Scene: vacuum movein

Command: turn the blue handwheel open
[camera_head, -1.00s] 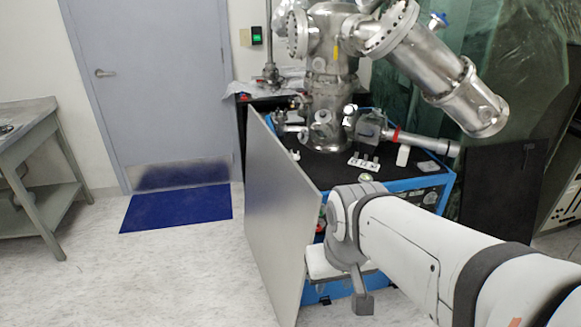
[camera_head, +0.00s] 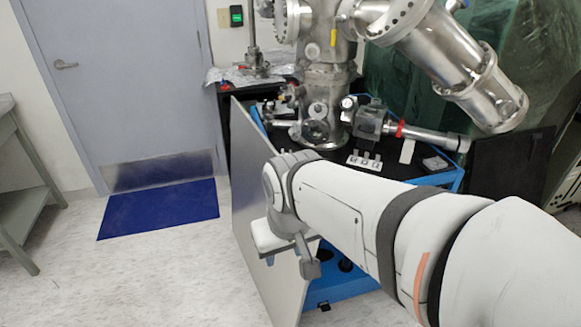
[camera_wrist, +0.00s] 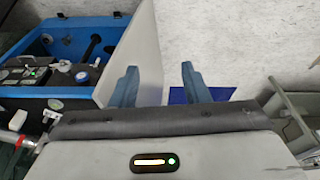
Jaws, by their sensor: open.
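In the head view my arm hides part of the cabinet.
The steel chamber (camera_head: 325,85) stands on a blue-framed cabinet. A grey panel (camera_head: 245,190) stands open on its left; the cabinet's inside (camera_wrist: 75,50) shows in the wrist view. A blue mat (camera_head: 160,208) lies before the door (camera_head: 115,85). Open floor lies left of the panel.

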